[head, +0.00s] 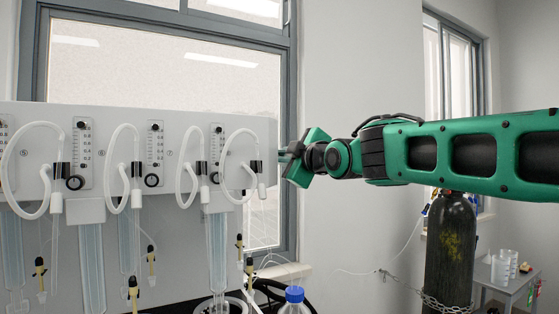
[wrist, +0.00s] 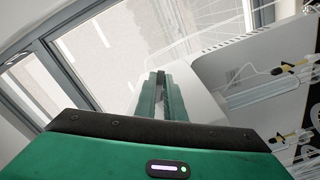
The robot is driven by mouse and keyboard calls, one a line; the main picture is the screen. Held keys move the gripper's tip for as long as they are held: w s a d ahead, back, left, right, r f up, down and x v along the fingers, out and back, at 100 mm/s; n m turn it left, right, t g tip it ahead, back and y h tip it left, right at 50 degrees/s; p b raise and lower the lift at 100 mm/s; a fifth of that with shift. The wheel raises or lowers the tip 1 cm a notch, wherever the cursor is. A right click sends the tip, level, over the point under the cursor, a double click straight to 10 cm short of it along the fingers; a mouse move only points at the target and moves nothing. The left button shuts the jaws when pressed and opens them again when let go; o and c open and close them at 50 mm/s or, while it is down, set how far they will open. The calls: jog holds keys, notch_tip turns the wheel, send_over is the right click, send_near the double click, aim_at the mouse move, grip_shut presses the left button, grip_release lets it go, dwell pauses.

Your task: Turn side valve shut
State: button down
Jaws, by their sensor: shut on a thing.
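A white distiller panel (head: 120,160) with clear tubes and gauges stands in front of the window in the head view. My green gripper (head: 284,154) reaches in from the right, with its fingertips at the panel's right side edge. In the wrist view, my gripper's two fingers (wrist: 164,92) are close together, with a small dark grey piece (wrist: 160,76) between their tips, against the white side of the panel (wrist: 200,92). This piece appears to be the side valve, and the fingers are shut on it. Most of it is hidden by the fingers, so its turn angle cannot be told.
A dark gas cylinder (head: 450,250) with a chain stands at the right. A blue-capped bottle (head: 294,300) is below the panel's right end. A small table (head: 500,282) with beakers is at the far right. The window frame (head: 289,100) is close behind my gripper.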

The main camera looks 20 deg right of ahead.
jog(key=shift+a+f+m, duration=0.25)
jog(key=shift+f+m, duration=0.2)
jog(key=shift+m, duration=0.75)
jog(key=shift+f, duration=0.1)
jog(key=c, duration=1.8)
grip_release()
jog(key=shift+c, duration=0.2)
jog(key=shift+r, duration=0.25)
jog(key=s+d+r+n, duration=0.1)
jog(key=s+d+n, duration=0.2)
jog(key=s+n, duration=0.55)
jog(key=s+d+f+m+g+h, duration=0.1)
jog(key=s+d+f+m+g, duration=0.1)
jog(key=d+f+m, duration=0.2)
jog(key=s+d+f+m+g+h, duration=0.2)
jog(key=s+d+f+m, duration=0.1)
jog(key=f, duration=0.8)
jog(key=s+d+f+m+g+h, duration=0.1)
jog(key=s+d+f+m+g, duration=0.1)
jog(key=d+f+m, duration=0.3)
notch_tip(320, 180, down, 3)
jog(key=shift+s+d+m+g, duration=0.3)
jog(key=shift+d+m+g, duration=0.05)
jog(key=shift+m+g, duration=0.2)
